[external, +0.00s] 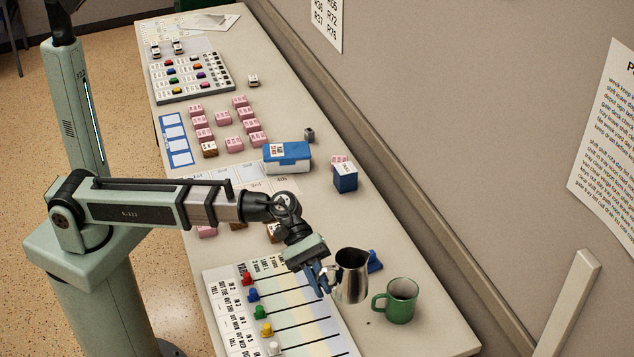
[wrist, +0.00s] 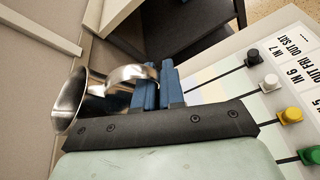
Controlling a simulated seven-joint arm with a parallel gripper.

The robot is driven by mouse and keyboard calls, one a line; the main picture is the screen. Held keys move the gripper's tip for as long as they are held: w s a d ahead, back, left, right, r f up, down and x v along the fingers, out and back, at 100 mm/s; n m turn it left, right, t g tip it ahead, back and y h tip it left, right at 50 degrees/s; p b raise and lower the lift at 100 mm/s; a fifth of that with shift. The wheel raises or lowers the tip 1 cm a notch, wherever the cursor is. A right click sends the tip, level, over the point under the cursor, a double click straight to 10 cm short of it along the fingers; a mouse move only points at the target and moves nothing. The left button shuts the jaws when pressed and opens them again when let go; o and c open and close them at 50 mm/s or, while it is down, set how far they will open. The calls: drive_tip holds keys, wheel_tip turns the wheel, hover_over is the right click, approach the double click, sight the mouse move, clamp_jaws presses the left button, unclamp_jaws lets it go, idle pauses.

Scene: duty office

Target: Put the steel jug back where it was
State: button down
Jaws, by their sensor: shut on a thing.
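The steel jug (external: 351,275) is a shiny metal pitcher near the right end of the table, beside the green mug. It also shows in the wrist view (wrist: 70,100), with its wide mouth toward the left of that picture. My gripper (external: 322,279) is shut on the jug's handle, with its blue fingers (wrist: 155,90) around it. The jug looks upright in the external view. I cannot tell whether its base touches the table or hangs just above it.
A green mug (external: 397,300) stands close to the jug's right. A blue object (external: 375,262) is partly hidden behind the jug. A slotted board (external: 290,318) with coloured pegs lies below my gripper. A blue box (external: 287,157) and several pink blocks lie farther back.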

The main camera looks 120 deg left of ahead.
drive_tip(key=shift+r, duration=0.5)
drive_tip(key=s+a, duration=0.5)
drive_tip(key=a, duration=0.7)
drive_tip(key=s+a+f, duration=0.1)
drive_tip(key=s+a, duration=0.4)
drive_tip(key=a, duration=0.7)
drive_tip(key=s+a, duration=0.5)
drive_tip(key=a, duration=0.6)
drive_tip(key=shift+s+a+f, duration=0.1)
drive_tip(key=shift+f, duration=3.4)
drive_tip(key=shift+s+a+f, duration=0.1)
drive_tip(key=shift+f, duration=3.4)
drive_tip(key=shift+f, duration=0.1)
drive_tip(key=c, duration=1.7)
unclamp_jaws()
drive_tip(key=shift+f, duration=0.1)
drive_tip(key=o, duration=0.5)
drive_tip(key=shift+c, duration=0.2)
